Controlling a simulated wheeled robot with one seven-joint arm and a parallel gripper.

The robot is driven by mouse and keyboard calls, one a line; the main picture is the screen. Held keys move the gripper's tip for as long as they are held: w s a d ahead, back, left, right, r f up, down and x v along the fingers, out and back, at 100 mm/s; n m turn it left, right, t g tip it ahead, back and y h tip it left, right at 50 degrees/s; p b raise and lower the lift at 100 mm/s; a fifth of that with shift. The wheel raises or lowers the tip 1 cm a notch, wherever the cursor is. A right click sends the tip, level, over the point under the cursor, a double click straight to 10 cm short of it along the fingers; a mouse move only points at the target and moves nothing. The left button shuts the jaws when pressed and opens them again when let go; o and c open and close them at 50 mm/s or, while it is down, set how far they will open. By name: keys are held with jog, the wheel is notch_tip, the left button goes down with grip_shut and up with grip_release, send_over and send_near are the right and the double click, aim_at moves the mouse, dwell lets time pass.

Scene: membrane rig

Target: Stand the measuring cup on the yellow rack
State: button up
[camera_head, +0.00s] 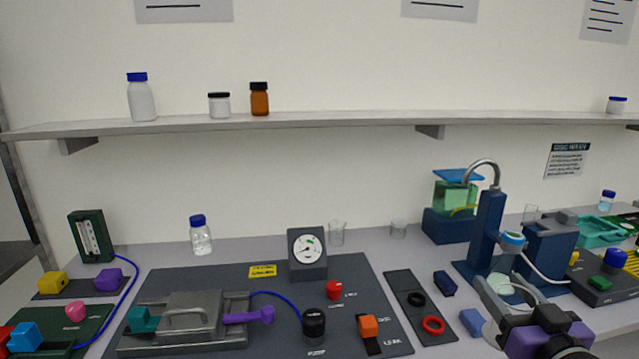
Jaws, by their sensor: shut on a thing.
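My gripper (497,292) is at the lower right, in front of the dark blue stand with the curved metal tap. It is shut on a pale, translucent cup (503,283), which looks like the measuring cup. The fingers and wrist hide part of the cup, and no markings on it can be read. The yellow rack (633,262) is at the far right edge, partly cut off by the frame. It lies to the right of my gripper, well apart from it.
The blue stand (487,225) with its tap rises just behind my gripper. A dark platform (590,292) with green and blue knobs lies between gripper and rack. A teal tray (600,232) is behind it. Glass beakers (337,233) stand along the back.

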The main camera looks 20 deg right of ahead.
jog(key=w+a+f+n+y, duration=0.2)
jog(key=a+f+y, duration=0.1)
jog(key=a+f, duration=1)
jog(key=w+a+f+n+t+y, duration=0.1)
jog(key=w+a+f+n+y, duration=0.1)
jog(key=a+f, duration=1.1)
notch_tip(320, 180, down, 4)
jog(key=shift+w+a+f+y, duration=0.15)
jog(key=shift+w+f+y, duration=0.05)
jog(key=shift+y, duration=0.7)
jog(key=shift+f, duration=0.1)
